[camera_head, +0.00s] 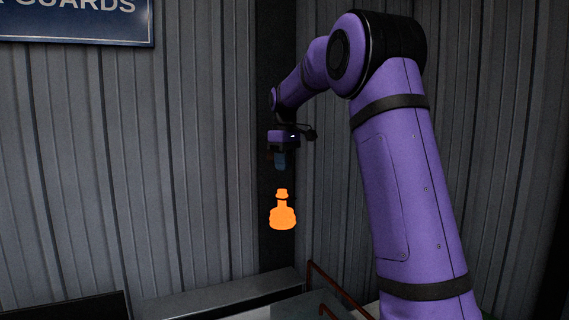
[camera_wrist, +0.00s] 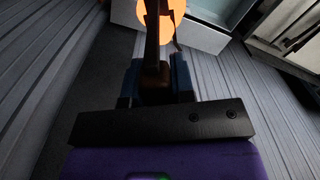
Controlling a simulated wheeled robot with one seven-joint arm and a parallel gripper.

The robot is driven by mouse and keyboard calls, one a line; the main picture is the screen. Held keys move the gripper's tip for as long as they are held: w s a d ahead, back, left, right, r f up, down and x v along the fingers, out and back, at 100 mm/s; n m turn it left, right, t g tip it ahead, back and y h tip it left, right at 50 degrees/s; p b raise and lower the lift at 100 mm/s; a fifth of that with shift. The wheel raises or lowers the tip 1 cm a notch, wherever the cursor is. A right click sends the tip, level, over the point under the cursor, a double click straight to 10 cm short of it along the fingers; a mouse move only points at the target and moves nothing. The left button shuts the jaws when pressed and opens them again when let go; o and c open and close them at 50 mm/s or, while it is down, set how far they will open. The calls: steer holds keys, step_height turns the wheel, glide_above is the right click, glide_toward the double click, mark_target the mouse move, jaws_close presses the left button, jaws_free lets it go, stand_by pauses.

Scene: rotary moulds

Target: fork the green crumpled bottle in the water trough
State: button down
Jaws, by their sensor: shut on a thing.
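A glowing orange bottle (camera_head: 283,216) hangs upright in the air below my gripper (camera_head: 280,160) in the head view. No green bottle shows. In the wrist view, my gripper (camera_wrist: 153,78) is shut on a dark, long-handled tool (camera_wrist: 152,45), likely the fork. The tool reaches toward the orange bottle (camera_wrist: 163,22) and crosses in front of it. The bottle appears to hang on the tool's far end, but the contact is too dark to see. A box with a pale rim and grey-green inside (camera_wrist: 222,14) lies beyond; I cannot tell whether it is the water trough.
A grey ledge (camera_head: 215,296) runs along the bottom of the head view, with a dark red rail (camera_head: 335,289) to its right. Corrugated walls (camera_head: 190,170) meet in a corner behind the bottle. A blue sign (camera_head: 80,22) hangs upper left. A pale-framed unit (camera_wrist: 290,35) stands at right.

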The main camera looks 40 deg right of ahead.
step_height(320, 180, down, 55)
steer(key=shift+r, duration=0.15)
stand_by(3.9)
steer(key=shift+f, duration=0.75)
stand_by(1.0)
